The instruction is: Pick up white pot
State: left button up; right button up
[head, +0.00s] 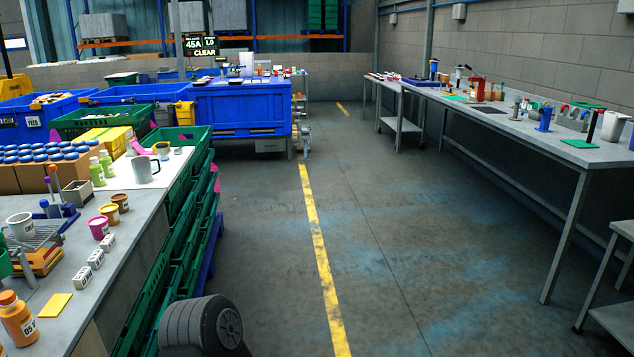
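No thing in the head view is plainly a white pot. A second white mug (20,226) stands at the left edge, by a wire rack. A small white upright thing (246,64) stands far off on the blue container; its kind is too small to tell. Neither of my grippers is in view.
The near left bench (140,222) holds an orange bottle (16,318), paint-like jars (99,228) and small white blocks. Green crates (180,255) line its side. A long bench (505,119) with tools stands right.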

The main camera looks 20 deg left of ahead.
aim_at(21, 225)
jog(key=i+j+u, duration=0.1)
jog(key=i+u, duration=0.75)
jog(key=i+l+u, duration=0.25)
jog(key=i+u, duration=0.15)
jog(key=i+l+u, duration=0.8)
jog(key=i+l, duration=0.05)
